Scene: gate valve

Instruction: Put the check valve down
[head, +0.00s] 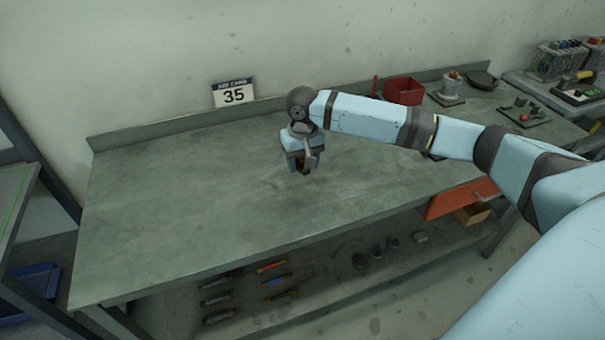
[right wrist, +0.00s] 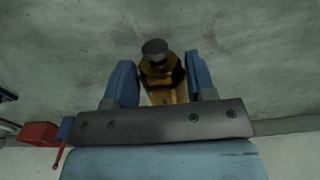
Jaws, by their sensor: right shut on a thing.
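The check valve (right wrist: 163,73) is a brass-yellow body with a dark grey round end. In the right wrist view it sits between the two blue fingers of my right gripper (right wrist: 164,88). In the head view my right gripper (head: 303,170) points down over the middle of the workbench (head: 180,205), shut on the valve. Only a small dark brownish part of the valve shows below the fingers there. I cannot tell whether the valve touches the bench top. My left gripper is not in view.
The bench top is clear to the left and front. A job card sign (head: 233,93) stands at the back. A red bin (head: 403,90) and a valve on a plate (head: 450,90) stand at the back right. Several tools lie on the shelf below.

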